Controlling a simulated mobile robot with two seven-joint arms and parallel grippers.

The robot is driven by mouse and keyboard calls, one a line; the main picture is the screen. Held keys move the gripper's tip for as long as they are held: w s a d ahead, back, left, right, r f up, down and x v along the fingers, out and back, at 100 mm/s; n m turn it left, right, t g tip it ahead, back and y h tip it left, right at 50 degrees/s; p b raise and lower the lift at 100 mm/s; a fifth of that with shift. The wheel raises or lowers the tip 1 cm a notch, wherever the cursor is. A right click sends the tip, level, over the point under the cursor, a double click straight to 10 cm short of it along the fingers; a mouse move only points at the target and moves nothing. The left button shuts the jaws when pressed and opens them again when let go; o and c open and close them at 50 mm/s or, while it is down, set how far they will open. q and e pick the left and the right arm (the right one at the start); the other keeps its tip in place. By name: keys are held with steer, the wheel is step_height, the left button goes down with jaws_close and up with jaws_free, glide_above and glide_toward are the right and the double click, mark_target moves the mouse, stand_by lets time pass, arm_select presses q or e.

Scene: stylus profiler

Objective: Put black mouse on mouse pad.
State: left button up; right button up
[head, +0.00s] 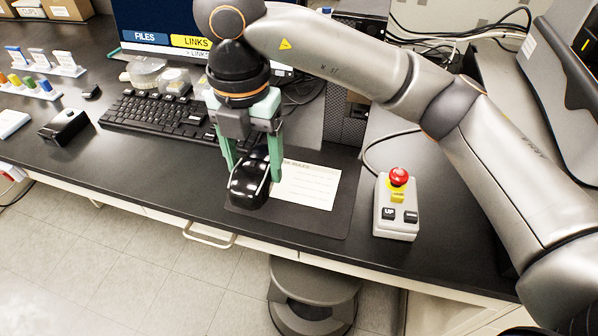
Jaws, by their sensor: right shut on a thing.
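The black mouse (247,186) is glossy and sits between the green fingers of my right gripper (249,172), which is shut on it. It is over the left part of the dark mouse pad (330,222). I cannot tell whether the mouse touches the pad or hangs just above it. A pale printed card (306,187) lies on the pad, just right of the mouse. My left gripper is not in view.
A black keyboard (150,118) lies behind and left of the mouse. A control box (396,222) with a red button stands right of the pad. A monitor (165,25) is at the back. A small black box (64,127) sits at left. The desk's front edge is close to the pad.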

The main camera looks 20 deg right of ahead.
steer(key=w+d, duration=0.1)
steer(key=w+d+f, duration=0.1)
steer(key=d+f, duration=0.1)
steer(key=shift+w+d, duration=0.4)
glide_above(297, 183)
steer(key=f, duration=0.5)
steer(key=shift+s+a+f, duration=0.25)
steer(key=f, duration=0.2)
steer(key=f+p, duration=0.1)
steer(key=shift+w+d+f, duration=0.15)
steer(key=shift+w+d, duration=0.1)
steer(key=shift+d, duration=0.1)
steer(key=shift+f, duration=0.4)
steer(key=shift+f, duration=0.2)
steer(key=o, duration=1.4)
steer(key=shift+r, duration=0.1)
step_height(297, 183, up, 12)
steer(key=shift+r, duration=0.15)
